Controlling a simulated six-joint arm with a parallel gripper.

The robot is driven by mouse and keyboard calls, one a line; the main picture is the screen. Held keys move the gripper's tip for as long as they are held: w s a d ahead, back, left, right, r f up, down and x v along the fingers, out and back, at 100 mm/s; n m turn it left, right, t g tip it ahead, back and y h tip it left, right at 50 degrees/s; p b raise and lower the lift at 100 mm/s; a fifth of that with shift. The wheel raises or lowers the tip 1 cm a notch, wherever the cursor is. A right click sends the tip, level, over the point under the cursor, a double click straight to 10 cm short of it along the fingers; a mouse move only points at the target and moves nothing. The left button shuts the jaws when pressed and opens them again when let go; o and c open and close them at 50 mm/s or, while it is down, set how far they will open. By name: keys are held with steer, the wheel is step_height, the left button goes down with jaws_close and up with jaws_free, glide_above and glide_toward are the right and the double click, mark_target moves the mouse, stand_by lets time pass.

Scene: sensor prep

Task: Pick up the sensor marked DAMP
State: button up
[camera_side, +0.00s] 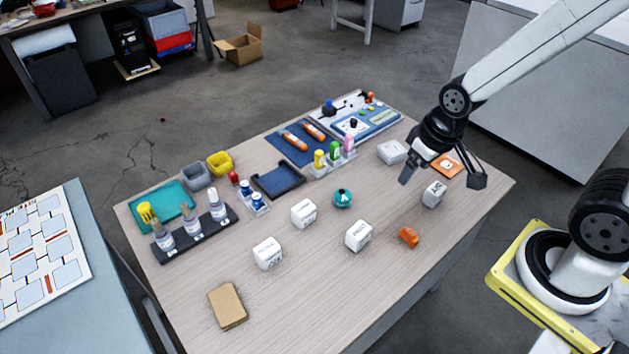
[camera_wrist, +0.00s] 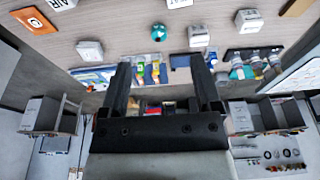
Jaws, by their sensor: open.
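Several white cubes with dark lettering stand apart on the wooden table. One white cube (camera_side: 433,194) is below my gripper; its top reads AIR in the wrist view (camera_wrist: 62,4). The others are a front-middle cube (camera_side: 359,235), a middle cube (camera_side: 303,213) and a left cube (camera_side: 268,252). The middle cube (camera_wrist: 199,36) and left cube (camera_wrist: 248,20) also show in the wrist view. Their lettering is too small to read surely, so I cannot tell which is marked DAMP. My gripper (camera_side: 443,177) is open and empty above the table's right part, fingers spread.
A teal round piece (camera_side: 343,198) sits among the cubes. An orange piece (camera_side: 409,237), an orange tile (camera_side: 447,165), a white box (camera_side: 392,152) and a brown block (camera_side: 228,306) lie around. A black bottle rack (camera_side: 181,247) stands left. The table's front is mostly clear.

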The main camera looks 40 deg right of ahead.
steer(key=shift+o, duration=0.6)
steer(key=m+g+y, duration=0.3)
steer(key=m+y, duration=1)
steer(key=m, duration=0.4)
glide_toward(309, 204)
steer(key=a, duration=0.3)
steer(key=shift+s+a+f, duration=0.35)
steer(key=shift+w+f+m+y, duration=0.3)
steer(key=shift+f+m, duration=0.1)
steer(key=shift+f, duration=0.15)
steer(key=shift+x, duration=3.85)
